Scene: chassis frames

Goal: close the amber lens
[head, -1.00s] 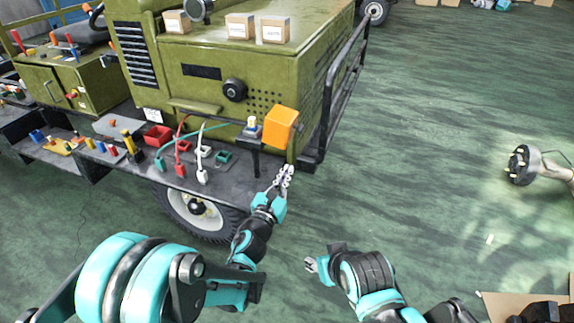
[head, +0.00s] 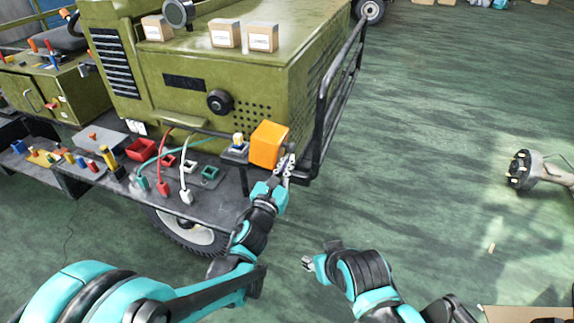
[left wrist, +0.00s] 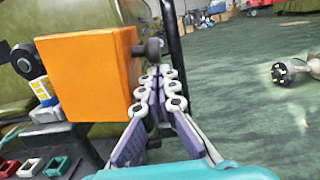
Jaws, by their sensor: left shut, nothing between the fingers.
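The amber lens is an orange box-shaped piece (head: 268,145) at the front right corner of the green vehicle. In the left wrist view it is large at the left (left wrist: 85,78), with a dark round knob (left wrist: 152,48) on its right side. My left gripper (head: 285,165) is shut and empty, just right of the lens. In the left wrist view its fingertips (left wrist: 158,88) lie together just below the knob; I cannot tell whether they touch the lens. My right gripper (head: 307,263) is low in the head view, away from the vehicle; its fingers are too small to read.
A small switch with a yellow top (head: 237,146) stands left of the lens. Red and white cables and small sockets lie on the grey shelf (head: 205,200). A black rail (head: 326,110) rises right of the lens. The green floor (head: 440,130) to the right is mostly clear.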

